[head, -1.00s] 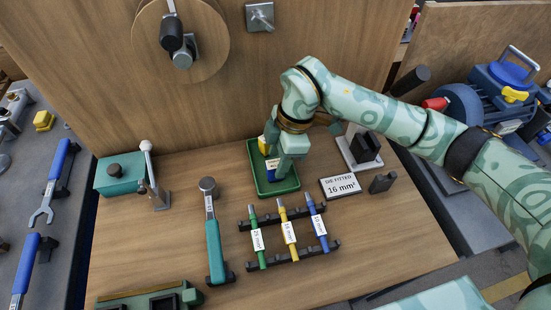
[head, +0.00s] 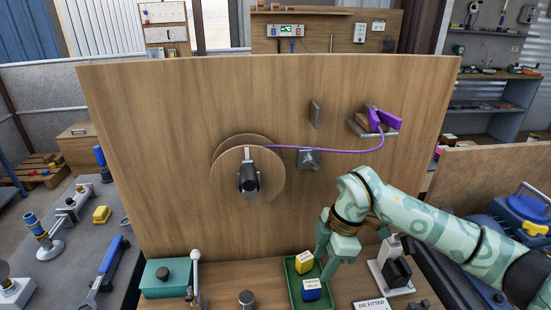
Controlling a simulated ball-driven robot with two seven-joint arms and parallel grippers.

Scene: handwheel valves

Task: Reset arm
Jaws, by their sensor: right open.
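My right gripper (head: 326,266) hangs open just right of the green tray (head: 291,288), its fingers pointing down. It appears empty. My right arm reaches in from the right, bent downward at the wrist. My left gripper is out of the picture.
An upright wooden panel (head: 170,130) carries a round disc with a dark-handled crank (head: 248,180) and a shelf with a purple clamp (head: 381,119). A teal box (head: 167,277) with a lever stands at the left. A dark block on a pale stand (head: 398,270) is at the right.

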